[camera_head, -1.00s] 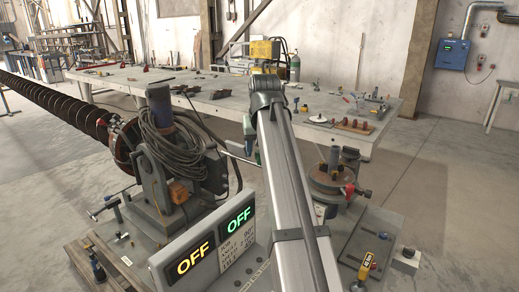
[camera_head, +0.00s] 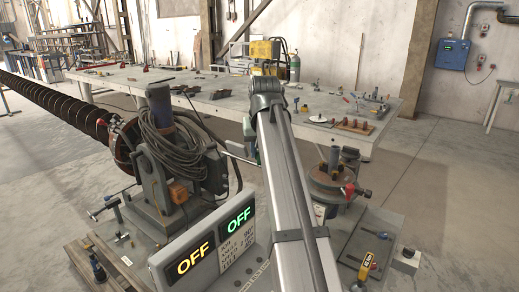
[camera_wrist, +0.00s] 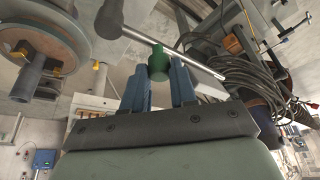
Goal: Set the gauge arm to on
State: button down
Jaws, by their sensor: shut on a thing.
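The gauge arm appears as a grey metal rod (camera_wrist: 202,68) with a green grip (camera_wrist: 158,62), slanting across the upper part of the wrist view. My gripper (camera_wrist: 159,69) has its two blue fingers on either side of the green grip and is shut on it. In the head view the rod (camera_head: 238,157) shows only as a short piece left of my arm; my arm hides most of the gripper. The sign there reads OFF in yellow (camera_head: 196,258) and OFF in green (camera_head: 239,219).
A motor stand with coiled cable (camera_head: 176,150) is left of my arm, beside the long auger (camera_head: 60,97). A round clamp fixture (camera_head: 331,181) stands on the right. A long workbench (camera_head: 225,100) lies behind. Grey floor is open on the right.

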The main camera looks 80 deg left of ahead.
jog(key=shift+a, duration=0.1)
dwell(0.4)
jog(key=w+m+t+h, duration=0.4)
jog(key=w+m, duration=0.3)
jog(key=m, duration=1.1)
jog(key=shift+w+a, duration=0.25)
jog(key=shift+w, duration=0.15)
jog(key=shift+t, duration=0.3)
jog(key=c, duration=0.9)
grip_release()
jog(key=shift+r, duration=0.1)
